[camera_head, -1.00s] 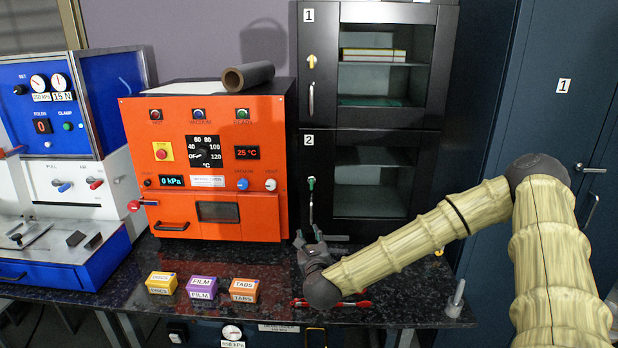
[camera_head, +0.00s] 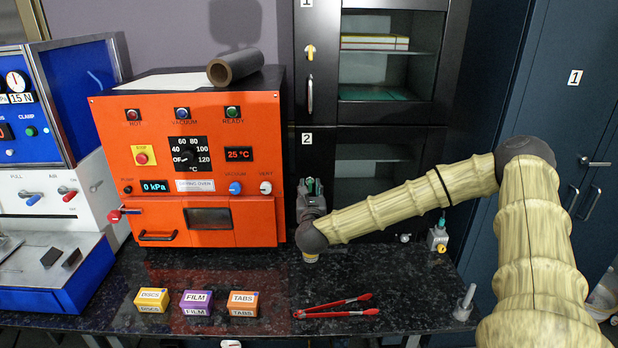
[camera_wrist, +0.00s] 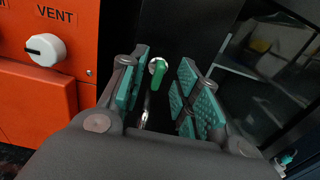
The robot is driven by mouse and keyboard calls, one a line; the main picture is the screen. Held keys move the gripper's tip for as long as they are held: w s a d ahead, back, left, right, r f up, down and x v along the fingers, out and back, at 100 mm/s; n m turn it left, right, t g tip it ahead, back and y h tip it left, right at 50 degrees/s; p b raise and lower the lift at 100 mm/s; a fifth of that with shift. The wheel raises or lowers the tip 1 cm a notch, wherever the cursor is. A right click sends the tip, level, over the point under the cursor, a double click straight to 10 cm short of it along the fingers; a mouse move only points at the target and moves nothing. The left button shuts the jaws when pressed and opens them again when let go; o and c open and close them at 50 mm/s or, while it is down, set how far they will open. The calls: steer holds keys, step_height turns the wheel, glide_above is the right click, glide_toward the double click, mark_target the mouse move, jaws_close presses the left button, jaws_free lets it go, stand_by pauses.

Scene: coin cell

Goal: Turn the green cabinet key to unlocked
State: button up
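The green key (camera_wrist: 158,75) sits in a round silver lock on the dark front of cabinet 2 (camera_head: 320,136). In the wrist view its grip hangs down, close to vertical. My gripper (camera_wrist: 160,85) is open, with one teal-padded finger on each side of the key in the picture. I see gaps on both sides and no clear contact; how deep the key lies between the fingers I cannot tell. In the head view my gripper (camera_head: 311,187) is in front of the lock and mostly hides it. The door handle below is partly hidden in the wrist view.
The orange oven (camera_head: 189,220) stands close to the left of my gripper; its white vent knob (camera_wrist: 45,49) shows in the wrist view. Cabinet 1 above has a yellow key (camera_head: 310,52). Red tongs (camera_head: 335,306) and small labelled boxes (camera_head: 197,303) lie on the dark bench.

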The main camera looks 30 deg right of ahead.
mark_target(310, 183)
steer(key=x, duration=0.1)
steer(key=p+x, duration=0.1)
steer(key=x, duration=0.1)
steer(key=shift+w+d+r, duration=0.1)
steer(key=shift+d+r, duration=0.15)
steer(key=shift+p+x, duration=0.4)
steer(key=shift+x, duration=0.45)
steer(key=shift+f, duration=0.15)
steer(key=shift+a, duration=0.1)
jaws_close()
